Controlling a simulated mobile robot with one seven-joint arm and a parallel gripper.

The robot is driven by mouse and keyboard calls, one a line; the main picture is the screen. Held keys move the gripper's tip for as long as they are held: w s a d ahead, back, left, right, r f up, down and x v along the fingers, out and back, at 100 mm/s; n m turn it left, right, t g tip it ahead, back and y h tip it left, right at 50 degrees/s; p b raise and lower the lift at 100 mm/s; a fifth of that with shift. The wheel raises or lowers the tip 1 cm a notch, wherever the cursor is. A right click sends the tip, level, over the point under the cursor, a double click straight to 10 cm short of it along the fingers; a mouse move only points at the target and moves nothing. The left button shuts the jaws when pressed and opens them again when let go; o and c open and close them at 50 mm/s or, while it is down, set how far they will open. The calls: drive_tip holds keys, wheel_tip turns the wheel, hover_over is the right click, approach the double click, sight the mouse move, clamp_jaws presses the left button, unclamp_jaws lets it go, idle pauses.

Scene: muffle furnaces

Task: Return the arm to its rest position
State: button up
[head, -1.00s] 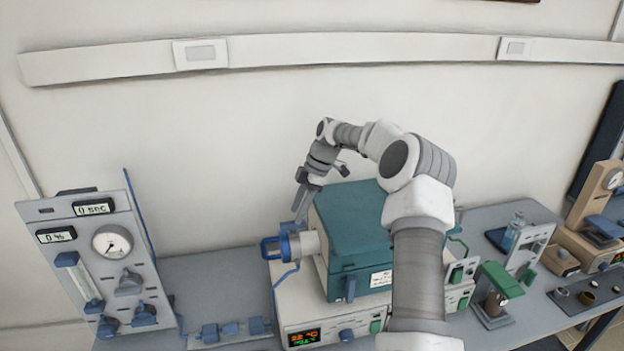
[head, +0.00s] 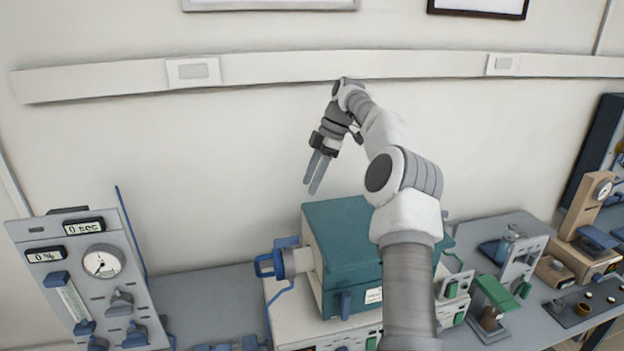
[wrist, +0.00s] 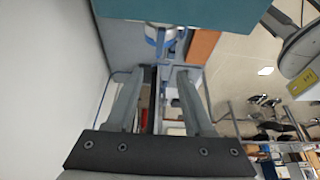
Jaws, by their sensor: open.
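My gripper (head: 316,188) hangs in the air above and a little left of the teal furnace (head: 345,226), in front of the bare wall. Its two fingers point down and stand apart with nothing between them. In the wrist view my gripper (wrist: 158,78) also shows both fingers spread and empty. My arm rises at the centre of the head view and bends over to the left. A teal edge of the furnace (wrist: 195,14) shows at the top of the wrist view. Part of the furnace is hidden behind my arm in the head view.
A panel with a gauge and displays (head: 88,275) stands at the left. A blue-handled fitting (head: 280,260) sticks out of the furnace's left side. A green press-like device (head: 492,305) and a tan instrument (head: 590,215) stand at the right.

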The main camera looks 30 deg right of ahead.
drive_tip(key=shift+a, duration=0.1)
idle(0.5)
drive_tip(key=s+a+r+m+t+h+b, duration=0.15)
drive_tip(key=s+a+r, duration=0.25)
drive_tip(key=a, duration=0.4)
drive_tip(key=s+a+r+m+g+h, duration=0.1)
drive_tip(key=s+a+r+m+h, duration=0.15)
drive_tip(key=a+r, duration=0.4)
drive_tip(key=s+a+m+t+h, duration=0.1)
drive_tip(key=s+a+m, duration=0.15)
drive_tip(key=s, duration=0.45)
drive_tip(key=s+a+m+t, duration=0.2)
drive_tip(key=s+a, duration=0.2)
drive_tip(key=s, duration=0.2)
drive_tip(key=s+f+m, duration=0.3)
drive_tip(key=s+f, duration=0.1)
drive_tip(key=s, duration=0.4)
drive_tip(key=s+d+f+m+t, duration=0.1)
drive_tip(key=s+f+m, duration=0.3)
drive_tip(key=s, duration=0.5)
drive_tip(key=shift+d+f+b, duration=0.15)
drive_tip(key=shift+f+b, duration=0.2)
drive_tip(key=shift+f, duration=0.4)
